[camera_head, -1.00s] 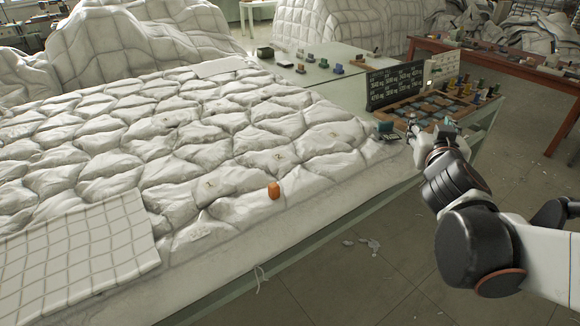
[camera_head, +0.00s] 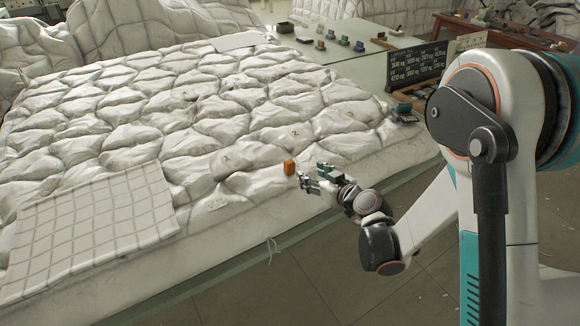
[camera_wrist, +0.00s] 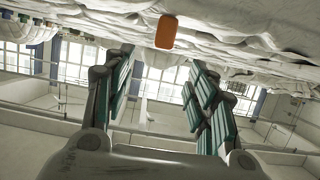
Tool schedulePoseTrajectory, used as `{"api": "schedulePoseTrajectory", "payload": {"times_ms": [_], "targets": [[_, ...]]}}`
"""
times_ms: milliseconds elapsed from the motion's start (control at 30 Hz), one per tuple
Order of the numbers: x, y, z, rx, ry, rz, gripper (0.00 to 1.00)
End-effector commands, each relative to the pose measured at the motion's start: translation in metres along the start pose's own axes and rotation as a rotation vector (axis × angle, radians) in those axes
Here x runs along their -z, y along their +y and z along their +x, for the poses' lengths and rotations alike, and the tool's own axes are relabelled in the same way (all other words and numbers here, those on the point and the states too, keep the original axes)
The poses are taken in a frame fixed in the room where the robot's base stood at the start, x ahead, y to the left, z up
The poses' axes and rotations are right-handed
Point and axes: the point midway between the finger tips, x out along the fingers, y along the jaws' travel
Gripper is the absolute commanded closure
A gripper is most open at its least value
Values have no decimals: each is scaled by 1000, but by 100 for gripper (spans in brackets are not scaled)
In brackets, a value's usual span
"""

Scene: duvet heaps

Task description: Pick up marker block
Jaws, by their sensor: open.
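The marker block looks like a small orange block (camera_head: 289,167) standing on the white quilted duvet (camera_head: 240,182) near its front edge. In the wrist view the orange block (camera_wrist: 166,32) shows beyond the fingertips, between the two finger lines, at the top of the picture. My gripper (camera_head: 309,180) is just right of the block in the head view, low beside the duvet's edge. In the wrist view my gripper (camera_wrist: 158,70) has its teal-padded fingers spread apart with nothing between them. The block and the fingers appear apart.
A grid-patterned cloth (camera_head: 90,225) lies on the duvet at front left. A dark board with white writing (camera_head: 416,66) stands at the back right, near small blocks. Bulky duvet heaps (camera_head: 150,25) rise behind. The duvet around the block is uneven but clear.

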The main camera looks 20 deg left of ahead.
Motion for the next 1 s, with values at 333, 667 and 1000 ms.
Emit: {"api": "schedulePoseTrajectory", "payload": {"times_ms": [333, 667, 1000], "targets": [[-5, -2, 58, 4, -6, 0, 48], [-3, -2, 88, 2, -4, 1, 48], [-1, -6, 131, 2, -4, -1, 48]]}}
